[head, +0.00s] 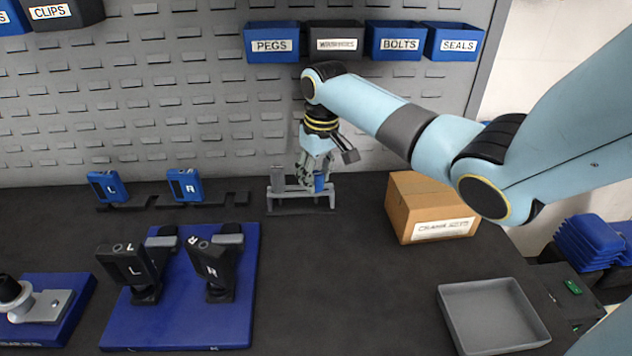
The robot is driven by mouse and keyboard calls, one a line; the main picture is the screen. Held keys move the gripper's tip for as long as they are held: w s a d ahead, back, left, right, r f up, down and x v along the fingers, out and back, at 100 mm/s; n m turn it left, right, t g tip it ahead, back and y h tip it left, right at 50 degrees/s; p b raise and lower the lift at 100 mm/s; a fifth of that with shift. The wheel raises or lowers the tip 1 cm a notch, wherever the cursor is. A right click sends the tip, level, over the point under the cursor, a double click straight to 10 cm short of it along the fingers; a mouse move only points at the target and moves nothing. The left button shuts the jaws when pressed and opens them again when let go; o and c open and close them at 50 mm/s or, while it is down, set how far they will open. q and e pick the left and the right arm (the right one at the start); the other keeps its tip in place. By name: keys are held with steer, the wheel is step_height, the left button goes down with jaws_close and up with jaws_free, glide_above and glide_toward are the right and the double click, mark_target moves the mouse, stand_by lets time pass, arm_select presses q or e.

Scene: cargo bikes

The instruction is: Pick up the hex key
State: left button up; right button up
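My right gripper (315,182) points down at a small grey rack (300,209) at the back of the bench, near the pegboard. A small blue piece (319,184) shows at its fingertips; it may be the handle of the hex key, but it is too small to be sure. A grey upright block (277,178) stands at the rack's left end. No hex key shows clearly elsewhere. I cannot tell whether the fingers are closed on the blue piece. My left gripper is not in view.
A cardboard box (408,215) stands right of the rack, with an empty grey tray (488,345) in front. A blue mat (190,335) carries two black L and R parts. Blue L (108,187) and R (185,186) parts stand behind. The bench centre is clear.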

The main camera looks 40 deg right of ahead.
jaws_close()
steer(key=shift+r, duration=0.1)
